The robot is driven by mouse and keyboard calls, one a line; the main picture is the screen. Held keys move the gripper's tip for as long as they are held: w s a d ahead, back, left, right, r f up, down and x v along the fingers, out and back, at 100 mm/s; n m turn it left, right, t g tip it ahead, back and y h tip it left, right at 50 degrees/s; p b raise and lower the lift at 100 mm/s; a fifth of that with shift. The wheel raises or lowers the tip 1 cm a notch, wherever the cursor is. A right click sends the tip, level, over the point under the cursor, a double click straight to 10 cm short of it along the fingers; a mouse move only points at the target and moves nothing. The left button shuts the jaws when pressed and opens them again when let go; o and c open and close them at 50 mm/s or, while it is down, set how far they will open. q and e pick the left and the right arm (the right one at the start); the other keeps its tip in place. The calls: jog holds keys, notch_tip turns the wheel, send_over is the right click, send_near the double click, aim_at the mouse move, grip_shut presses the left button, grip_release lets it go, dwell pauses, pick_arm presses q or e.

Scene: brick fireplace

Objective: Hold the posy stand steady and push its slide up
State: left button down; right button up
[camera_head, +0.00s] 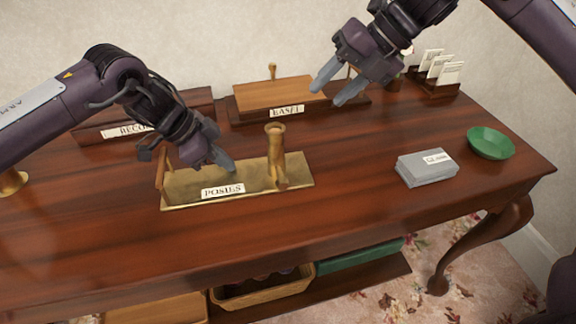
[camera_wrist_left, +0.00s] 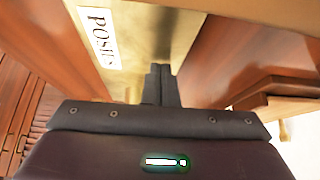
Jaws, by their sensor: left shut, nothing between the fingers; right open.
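The posy stand (camera_head: 298,172) is a brass-coloured base labelled POSIES on the table. A brass upright with a flared top (camera_head: 277,150) rises at its right part, and a thinner upright piece (camera_head: 161,170) stands at its left end. My left gripper (camera_head: 230,166) is shut and empty, low over the middle of the base, left of the flared upright. In the left wrist view its closed fingers (camera_wrist_left: 160,72) point at the base (camera_wrist_left: 165,25); whether they touch it I cannot tell. My right gripper (camera_head: 333,92) is open and empty, higher up, behind and right of the stand.
A wooden stand labelled BASEL (camera_head: 275,94) is behind, near my right gripper. Another labelled board (camera_head: 110,131) lies behind my left arm. The table's front is clear.

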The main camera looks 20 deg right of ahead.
aim_at(282, 175)
jog(key=s+a+f, duration=0.1)
jog(key=a+f, duration=0.2)
jog(key=f, duration=0.1)
jog(key=s+a+f+g, duration=0.1)
jog(key=a+f, duration=0.2)
jog(key=f, duration=0.2)
jog(key=s+a+f+g, duration=0.1)
jog(key=a+f, duration=0.2)
jog(key=f, duration=0.2)
jog(key=shift+s+a, duration=0.25)
jog(key=shift+c, duration=0.3)
grip_shut()
